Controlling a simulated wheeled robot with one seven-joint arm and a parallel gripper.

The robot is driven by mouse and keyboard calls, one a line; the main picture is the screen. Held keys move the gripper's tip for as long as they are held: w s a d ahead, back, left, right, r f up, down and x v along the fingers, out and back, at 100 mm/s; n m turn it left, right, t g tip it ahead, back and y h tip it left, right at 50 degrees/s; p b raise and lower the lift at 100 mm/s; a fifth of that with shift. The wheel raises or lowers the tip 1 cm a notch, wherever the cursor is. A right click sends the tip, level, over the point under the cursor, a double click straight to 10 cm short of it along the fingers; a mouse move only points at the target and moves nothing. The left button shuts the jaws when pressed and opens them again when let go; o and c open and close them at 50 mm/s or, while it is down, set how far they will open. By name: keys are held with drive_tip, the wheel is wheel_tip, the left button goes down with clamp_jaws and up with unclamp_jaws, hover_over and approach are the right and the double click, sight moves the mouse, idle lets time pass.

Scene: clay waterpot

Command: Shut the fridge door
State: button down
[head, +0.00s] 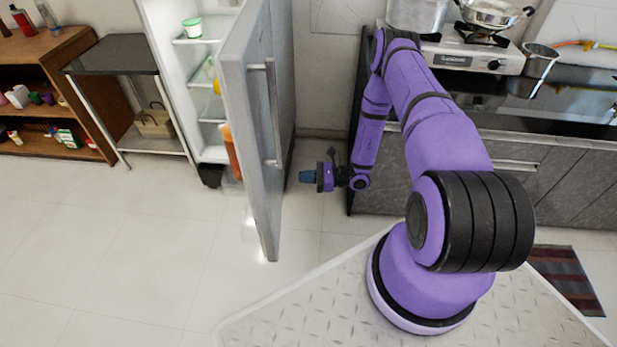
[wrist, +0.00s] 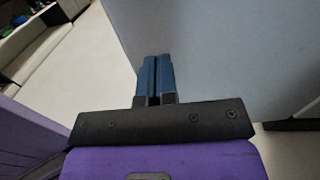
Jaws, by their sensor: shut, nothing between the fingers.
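The fridge (head: 166,62) stands at the back left with its door (head: 250,125) wide open, swung out toward me. The door's outer face, with a long vertical handle (head: 272,115), is turned to the right. My gripper (head: 305,177) is just right of the door in the head view, its blue fingers pointing left. In the wrist view the fingers (wrist: 155,78) are together and empty, in front of a large grey panel (wrist: 235,55) that looks like the door. I cannot tell whether the fingertips touch it.
Fridge shelves hold a white-and-green tub (head: 192,28) and a few other items. A dark-topped side table (head: 113,57) and wooden shelf (head: 40,48) stand left. A counter with a stove (head: 475,58) and pots is on the right. The tiled floor (head: 110,250) at front left is clear.

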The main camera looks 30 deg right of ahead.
sight(268, 177)
drive_tip(key=x, duration=1)
drive_tip(key=shift+d, duration=0.1)
